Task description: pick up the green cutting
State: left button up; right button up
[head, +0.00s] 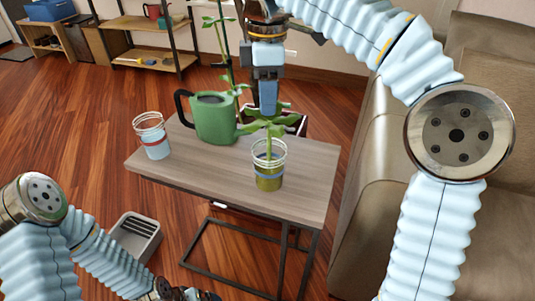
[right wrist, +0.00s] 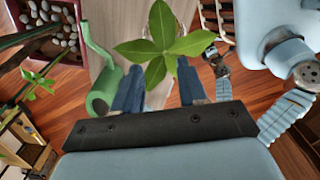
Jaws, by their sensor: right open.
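The green cutting (head: 268,130) stands upright in a clear cup with a blue band (head: 269,178) on the small wooden side table (head: 215,182). Its leaves spread above the rim. My right gripper (head: 268,108) points down just above and behind the leaves in the head view. In the right wrist view the right gripper (right wrist: 159,68) has its blue fingers apart, with the leafy cutting (right wrist: 140,50) just beyond the tips and the lowest leaf reaching between them.
A green watering can (head: 215,120) stands close left of the cutting. A planter with pebbles (right wrist: 50,20) stands behind the table. A sofa (head: 375,190) borders the right; a grey bin (head: 137,238) sits on the floor.

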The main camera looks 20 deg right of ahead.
aim_at(269, 136)
jog(key=f, duration=0.2)
jog(key=f+b, duration=0.1)
jog(key=f, duration=0.2)
jog(key=s+f+b, duration=0.1)
jog(key=f, duration=0.2)
jog(key=shift+d+f, duration=0.15)
jog(key=shift+f, duration=0.1)
jog(key=shift+w+f, duration=0.1)
jog(key=shift+f, duration=0.45)
grip_shut()
